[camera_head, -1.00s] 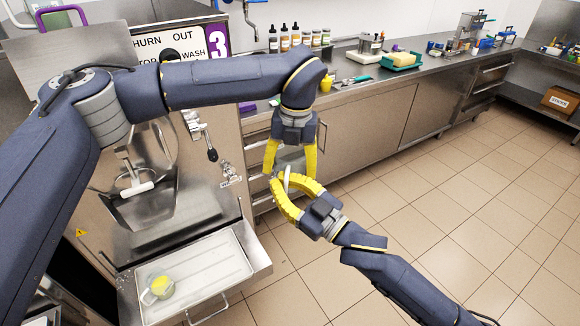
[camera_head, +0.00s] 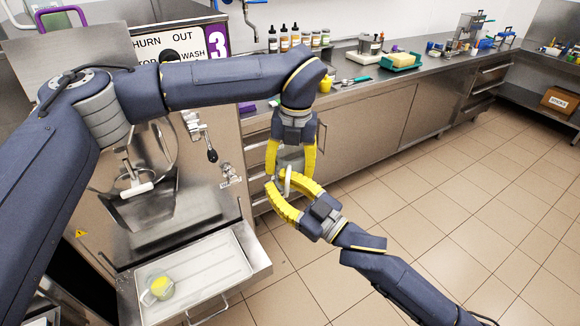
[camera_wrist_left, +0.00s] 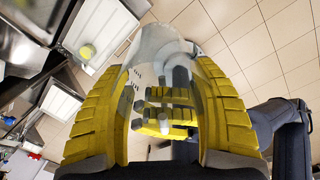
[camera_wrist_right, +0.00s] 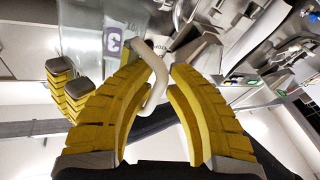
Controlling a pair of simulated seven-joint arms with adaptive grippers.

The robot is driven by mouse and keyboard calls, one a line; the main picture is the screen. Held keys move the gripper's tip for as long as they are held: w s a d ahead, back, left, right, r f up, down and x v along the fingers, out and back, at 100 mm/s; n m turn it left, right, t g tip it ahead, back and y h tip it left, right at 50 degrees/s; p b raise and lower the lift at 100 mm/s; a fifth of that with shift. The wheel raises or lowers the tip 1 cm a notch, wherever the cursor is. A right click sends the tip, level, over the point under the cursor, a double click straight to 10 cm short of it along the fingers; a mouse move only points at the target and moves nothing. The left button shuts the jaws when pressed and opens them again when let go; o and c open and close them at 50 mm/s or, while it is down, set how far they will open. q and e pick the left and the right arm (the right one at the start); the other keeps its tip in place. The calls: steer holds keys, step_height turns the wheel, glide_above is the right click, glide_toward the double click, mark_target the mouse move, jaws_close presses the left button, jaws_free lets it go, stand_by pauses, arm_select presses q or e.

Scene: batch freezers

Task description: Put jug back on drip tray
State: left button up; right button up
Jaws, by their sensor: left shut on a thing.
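A clear jug (camera_head: 291,160) with a pale handle (camera_wrist_right: 152,85) hangs in the air to the right of the freezer. My left gripper (camera_head: 293,166) points down and is shut across the jug's body, which also shows between its yellow fingers in the left wrist view (camera_wrist_left: 150,45). My right gripper (camera_head: 280,185) comes from below right. Its fingers stand apart, one on each side of the handle, with a gap showing at the tips. The drip tray (camera_head: 225,262) is pulled out at the lower left. A clear vessel with yellow contents (camera_head: 159,287) stands in its front left part.
The freezer (camera_head: 165,215) with its spout and lever stands behind the tray. A steel counter (camera_head: 400,72) with bottles and a green tray (camera_head: 401,61) runs along the back wall. The tiled floor (camera_head: 430,200) is open on the right. Most of the drip tray is bare.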

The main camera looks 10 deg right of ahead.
arm_select(q)
steer(key=shift+s+a+f, duration=0.1)
steer(key=shift+s+f, duration=0.1)
